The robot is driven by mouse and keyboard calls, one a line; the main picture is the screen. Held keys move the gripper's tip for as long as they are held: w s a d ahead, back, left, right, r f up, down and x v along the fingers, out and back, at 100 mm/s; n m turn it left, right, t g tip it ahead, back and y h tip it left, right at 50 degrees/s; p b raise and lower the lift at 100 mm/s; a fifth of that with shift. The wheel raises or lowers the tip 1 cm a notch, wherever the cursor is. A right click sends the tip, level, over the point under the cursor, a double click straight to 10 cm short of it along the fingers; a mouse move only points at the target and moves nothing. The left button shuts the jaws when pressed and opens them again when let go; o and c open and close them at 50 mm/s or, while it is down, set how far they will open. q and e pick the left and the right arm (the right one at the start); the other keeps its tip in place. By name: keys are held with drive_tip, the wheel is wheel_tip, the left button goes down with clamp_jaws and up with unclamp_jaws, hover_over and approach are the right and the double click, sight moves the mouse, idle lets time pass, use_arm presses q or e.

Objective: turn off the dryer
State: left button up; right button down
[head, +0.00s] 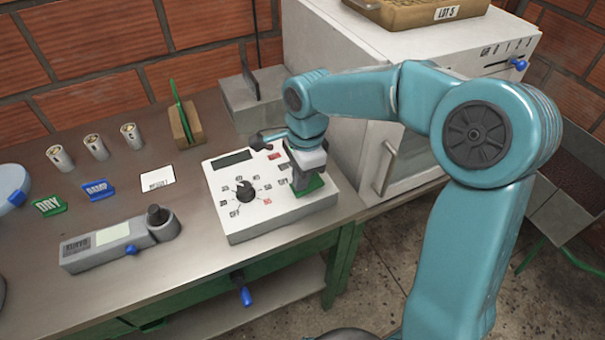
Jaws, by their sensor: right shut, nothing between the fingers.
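A white cabinet (352,62) with a front door and handle (389,165) stands at the back right; it looks like the dryer. Near its top right edge is a row of small marks, partly unreadable, with a blue knob (519,64) at the right end of a slot. My right gripper (303,186) is shut and empty. It points down over the right side of a white meter box (233,219) on the bench, away from the blue knob. A green patch shows by its fingertips; I cannot tell whether they touch the box. My left gripper is not in view.
The meter box has a black dial (244,190). A grey handheld device (118,243), DRY (49,206) and blue (98,191) tags, several small cups and a white card (157,179) are on the bench. A LOT 5 tray (420,14) sits on the cabinet.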

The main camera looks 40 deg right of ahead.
drive_tip(key=shift+s+d+f, duration=0.1)
drive_tip(key=shift+d, duration=0.1)
drive_tip(key=shift+d, duration=0.15)
drive_tip(key=shift+s+d, duration=0.1)
drive_tip(key=shift+d, duration=0.55)
drive_tip(key=shift+a, duration=0.1)
